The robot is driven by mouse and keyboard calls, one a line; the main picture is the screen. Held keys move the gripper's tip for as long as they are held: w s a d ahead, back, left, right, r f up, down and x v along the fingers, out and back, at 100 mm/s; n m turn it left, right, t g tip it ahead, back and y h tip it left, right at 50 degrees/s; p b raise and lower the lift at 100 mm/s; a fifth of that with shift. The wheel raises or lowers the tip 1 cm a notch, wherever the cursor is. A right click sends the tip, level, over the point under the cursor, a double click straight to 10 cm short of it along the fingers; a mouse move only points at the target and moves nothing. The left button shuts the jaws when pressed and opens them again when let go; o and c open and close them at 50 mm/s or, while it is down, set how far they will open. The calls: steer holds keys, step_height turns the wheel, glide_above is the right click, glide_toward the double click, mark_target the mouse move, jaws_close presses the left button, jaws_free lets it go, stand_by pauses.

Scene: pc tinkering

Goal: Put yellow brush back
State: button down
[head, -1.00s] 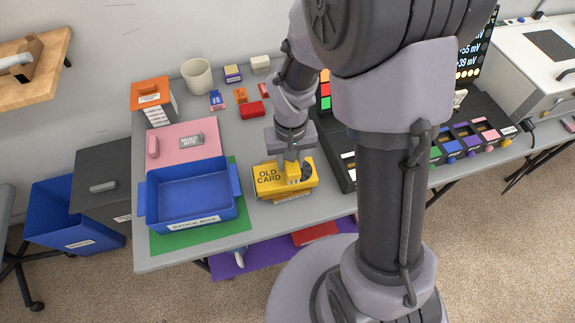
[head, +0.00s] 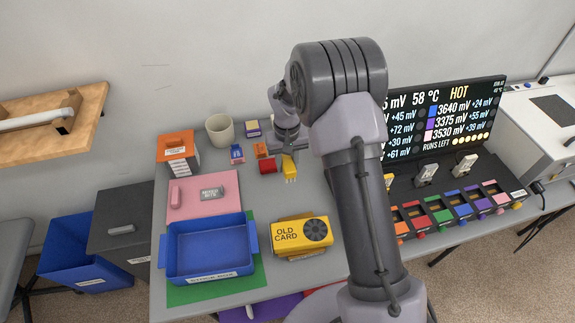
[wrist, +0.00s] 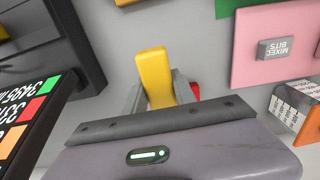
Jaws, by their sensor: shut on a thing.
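The yellow brush (head: 289,168) is at the back of the grey table, with its pale bristle end toward the front. My gripper (head: 286,150) is shut on it, and the arm partly hides the grip in the head view. In the wrist view the brush (wrist: 155,75) stands out from between the jaws of my gripper (wrist: 160,98). I cannot tell whether the brush touches the table.
A red block (head: 267,165) lies close left of the brush. A cream cup (head: 220,131) and small boxes stand behind. The yellow OLD CARD (head: 300,234) and blue stock box (head: 254,243) are in front. A dark rack (head: 440,195) stands right.

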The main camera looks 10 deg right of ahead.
mark_target(287, 187)
steer(key=shift+f+b, duration=2.7)
steer(key=shift+f, duration=1.3)
steer(key=shift+f+b, duration=0.3)
steer(key=shift+f, duration=0.15)
steer(key=c, duration=1.3)
jaws_free()
steer(key=shift+c, duration=0.2)
steer(key=o, duration=0.6)
step_height(287, 187, up, 8)
steer(key=p, duration=0.6)
steer(key=shift+r, duration=0.15)
